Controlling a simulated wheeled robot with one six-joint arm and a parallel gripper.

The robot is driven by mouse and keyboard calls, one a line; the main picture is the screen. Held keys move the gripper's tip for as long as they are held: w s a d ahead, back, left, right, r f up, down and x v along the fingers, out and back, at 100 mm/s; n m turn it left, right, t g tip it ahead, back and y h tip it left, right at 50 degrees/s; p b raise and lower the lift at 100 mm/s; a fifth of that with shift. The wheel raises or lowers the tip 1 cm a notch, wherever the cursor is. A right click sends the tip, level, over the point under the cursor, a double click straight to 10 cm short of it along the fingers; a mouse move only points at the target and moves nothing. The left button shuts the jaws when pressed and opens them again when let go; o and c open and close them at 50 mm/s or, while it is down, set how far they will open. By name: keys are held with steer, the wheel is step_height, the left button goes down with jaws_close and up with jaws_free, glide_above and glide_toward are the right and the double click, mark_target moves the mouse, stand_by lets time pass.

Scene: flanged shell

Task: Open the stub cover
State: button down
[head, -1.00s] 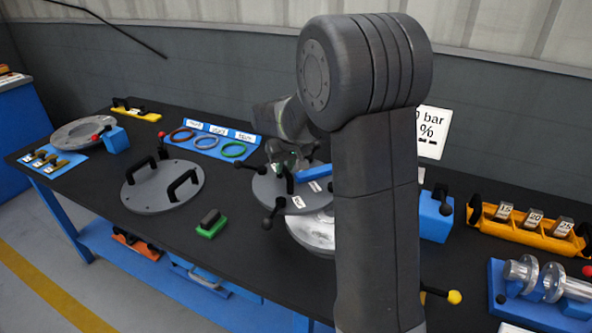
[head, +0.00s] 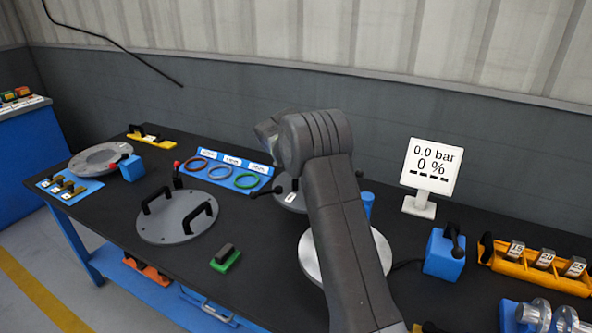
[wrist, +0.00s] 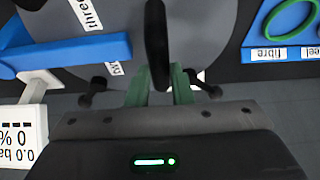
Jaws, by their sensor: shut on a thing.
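The stub cover is a grey disc (head: 291,200), mostly hidden behind my arm in the head view. It lies to the back left of the bright metal shell face (head: 310,262), whose visible part is uncovered. In the wrist view the cover (wrist: 205,35) shows labels and dark knobs at its edge. My gripper (wrist: 158,85) has its green fingers on both sides of the cover's black upright handle (wrist: 156,40) and is shut on it. A blue arm (wrist: 75,55) crosses the cover at left. In the head view my arm hides the gripper.
A grey plate with two black handles (head: 177,217) lies left on the black bench. A green-based block (head: 225,258) is in front. A blue tray with coloured rings (head: 222,171) is behind. The display (head: 432,170) reads 0.0 bar, 0 %. An orange rack (head: 536,268) stands right.

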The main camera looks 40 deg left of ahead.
steer(key=shift+w+a+m+p, duration=0.15)
steer(key=shift+w+m+p, duration=0.1)
steer(key=shift+w, duration=0.3)
steer(key=shift+w+a+m+p, duration=0.1)
steer(key=shift+w+m, duration=0.15)
steer(key=shift+w, duration=0.25)
steer(key=c, duration=1.3)
jaws_free()
steer(key=b+v, duration=0.2)
steer(key=v, duration=1.2)
steer(key=shift+w+a, duration=0.1)
steer(key=shift+a, duration=0.1)
steer(key=shift+f, duration=0.1)
